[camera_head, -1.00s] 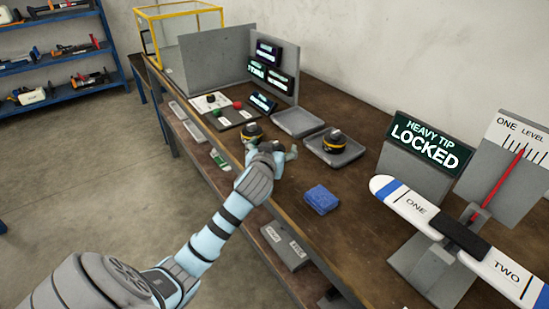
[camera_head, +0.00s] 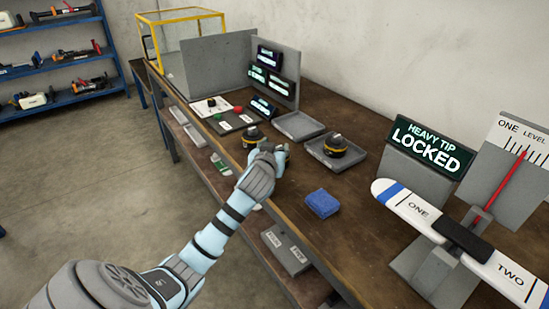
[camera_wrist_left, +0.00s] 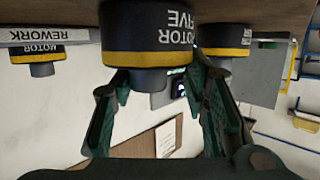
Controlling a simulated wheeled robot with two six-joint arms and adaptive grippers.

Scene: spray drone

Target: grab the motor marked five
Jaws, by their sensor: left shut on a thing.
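The motor marked FIVE (camera_wrist_left: 150,38) is dark with a yellow band and fills the top of the left wrist view, which is upside down. In the head view this motor (camera_head: 253,136) stands at the bench's front edge, partly behind my left gripper (camera_head: 268,153). My left gripper (camera_wrist_left: 155,85) is shut on its narrow knob end; the dark green fingers flank it. The motor seems to rest on the bench still. My right gripper is not in view.
A second motor (camera_head: 335,144) sits in a grey tray (camera_head: 352,161); an empty tray (camera_head: 298,124) is behind it. A blue cloth (camera_head: 322,202) lies to the right of my gripper. The balance beam (camera_head: 411,207) and "HEAVY TIP LOCKED" sign (camera_head: 432,146) stand at right.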

